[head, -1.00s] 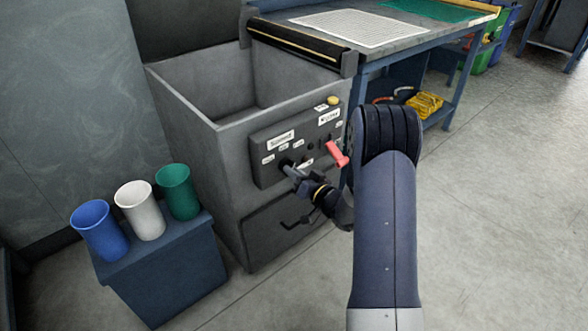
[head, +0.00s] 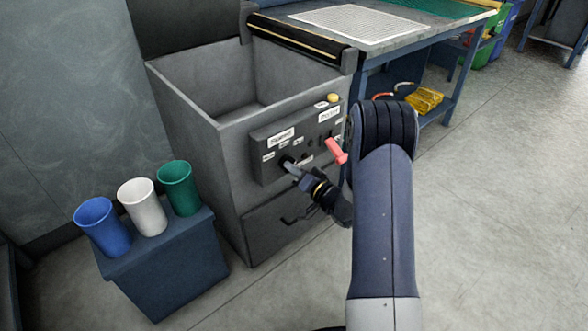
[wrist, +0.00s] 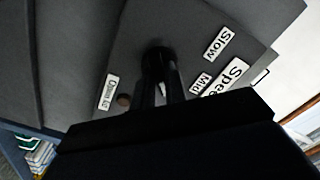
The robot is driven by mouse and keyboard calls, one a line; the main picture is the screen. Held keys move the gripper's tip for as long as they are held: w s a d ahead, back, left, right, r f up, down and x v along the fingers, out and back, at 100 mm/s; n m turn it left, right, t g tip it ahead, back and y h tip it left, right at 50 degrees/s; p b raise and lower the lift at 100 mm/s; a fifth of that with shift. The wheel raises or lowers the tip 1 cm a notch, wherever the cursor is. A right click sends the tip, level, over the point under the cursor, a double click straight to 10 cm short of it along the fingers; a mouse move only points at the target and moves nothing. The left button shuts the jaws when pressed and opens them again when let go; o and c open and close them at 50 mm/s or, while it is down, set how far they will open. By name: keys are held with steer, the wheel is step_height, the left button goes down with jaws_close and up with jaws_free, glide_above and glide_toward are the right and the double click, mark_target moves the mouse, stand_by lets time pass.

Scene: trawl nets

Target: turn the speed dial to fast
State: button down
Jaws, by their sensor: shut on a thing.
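The speed dial (head: 287,161) is a dark round knob low on the grey control panel (head: 262,170) on the front of the bin-like machine. In the wrist view the dial (wrist: 157,60) sits between my fingertips. My gripper (head: 293,167) is shut on it, and its fingers (wrist: 160,80) point at the panel. The wrist view shows the "Slow" label (wrist: 219,44), the "Mid" label (wrist: 201,84) and part of the "Speed" label (wrist: 229,76). My gripper's body hides the lower panel there, and I see no "Fast" label. I cannot tell where the dial points.
A red lever handle (head: 337,151) sticks out just right of the dial, close to my arm. A yellow button (head: 333,97) is at the panel's top. Blue (head: 102,226), white (head: 142,206) and green (head: 180,187) cups stand on a box at left. The floor at right is clear.

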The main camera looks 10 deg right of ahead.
steer(key=c, duration=1.4)
jaws_free()
steer(key=shift+c, duration=0.2)
steer(key=p+v, duration=0.2)
steer(key=v, duration=0.9)
steer(key=shift+w, duration=0.15)
steer(key=b+x, duration=0.2)
steer(key=x, duration=0.8)
steer(key=shift+w+a, duration=0.25)
steer(key=shift+w, duration=0.05)
